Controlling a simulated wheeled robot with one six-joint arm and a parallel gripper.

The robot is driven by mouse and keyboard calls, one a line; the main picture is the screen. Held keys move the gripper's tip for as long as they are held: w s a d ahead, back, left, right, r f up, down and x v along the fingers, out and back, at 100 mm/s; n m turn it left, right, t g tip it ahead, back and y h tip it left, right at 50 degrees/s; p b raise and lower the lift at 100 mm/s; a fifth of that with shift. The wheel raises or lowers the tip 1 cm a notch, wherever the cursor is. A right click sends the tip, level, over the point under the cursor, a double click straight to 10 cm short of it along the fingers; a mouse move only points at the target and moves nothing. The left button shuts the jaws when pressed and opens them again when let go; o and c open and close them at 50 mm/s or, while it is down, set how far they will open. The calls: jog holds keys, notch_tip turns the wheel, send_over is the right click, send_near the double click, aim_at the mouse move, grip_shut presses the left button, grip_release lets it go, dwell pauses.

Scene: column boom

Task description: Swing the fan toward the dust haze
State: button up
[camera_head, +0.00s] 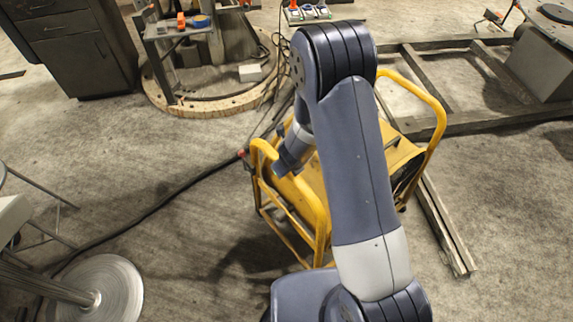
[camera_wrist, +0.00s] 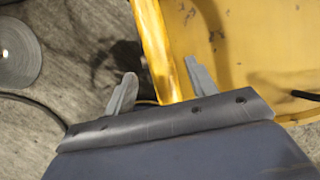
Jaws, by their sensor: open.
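The fan (camera_head: 312,180) has a yellow housing in a yellow tube frame and stands on the concrete floor in the middle of the head view. My arm covers much of it. A looped handle tube (camera_head: 318,215) rises at its near left side, and another (camera_head: 436,105) at its right. My gripper (camera_head: 279,172) is at the left loop. In the wrist view my gripper (camera_wrist: 162,88) is open, with a yellow tube (camera_wrist: 152,45) running between its two grey fingers. I cannot tell whether they touch it. The yellow housing (camera_wrist: 260,40) fills the right. I make out no dust haze.
A black cable (camera_head: 150,210) runs across the floor from the fan's left. A round metal base (camera_head: 100,288) stands at lower left. Timber rails (camera_head: 440,225) lie right of the fan. A wooden ring platform (camera_head: 205,98) and dark cabinet (camera_head: 75,60) are behind. Floor left of the fan is mostly clear.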

jog(key=p+v, duration=0.2)
jog(key=v, duration=0.4)
jog(key=shift+r, duration=0.35)
jog(key=shift+s+f, duration=0.1)
jog(key=shift+f, duration=0.05)
jog(key=b+x, duration=0.4)
jog(key=x, duration=0.6)
jog(key=shift+f, duration=0.35)
jog(key=shift+d+f+b, duration=0.1)
jog(key=shift+d+b, duration=0.05)
jog(key=shift+b, duration=0.25)
jog(key=shift+s+d+r, duration=0.15)
jog(key=shift+s+r, duration=0.05)
jog(key=shift+s, duration=0.05)
